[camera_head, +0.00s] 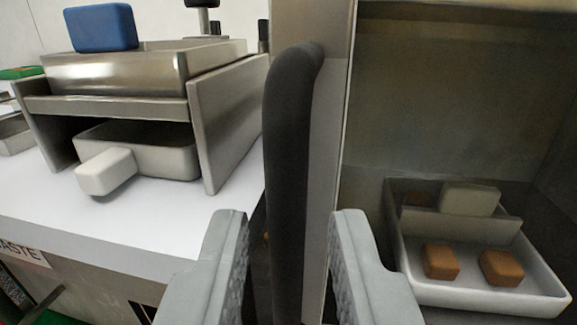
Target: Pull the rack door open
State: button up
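The rack door (322,150) is seen nearly edge-on as a narrow pale metal panel in the middle of the view. Its dark, thick vertical handle (287,160) curves into the panel at the top. My gripper (290,225) is open, with one grey finger to the left of the handle and the other to the right of the door panel. A gap shows between each finger and the handle. The lower end of the handle runs out of the picture.
Right of the door is the rack interior (455,110), with a white tray (480,297) holding brown blocks and a pale block. At left, a white counter (110,225) carries a metal stand (225,120), a blue block (102,28) and a white block (105,171).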

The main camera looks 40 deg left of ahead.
jog(key=shift+x, duration=1.1)
jog(key=shift+c, duration=0.3)
grip_shut()
jog(key=shift+s, duration=0.1)
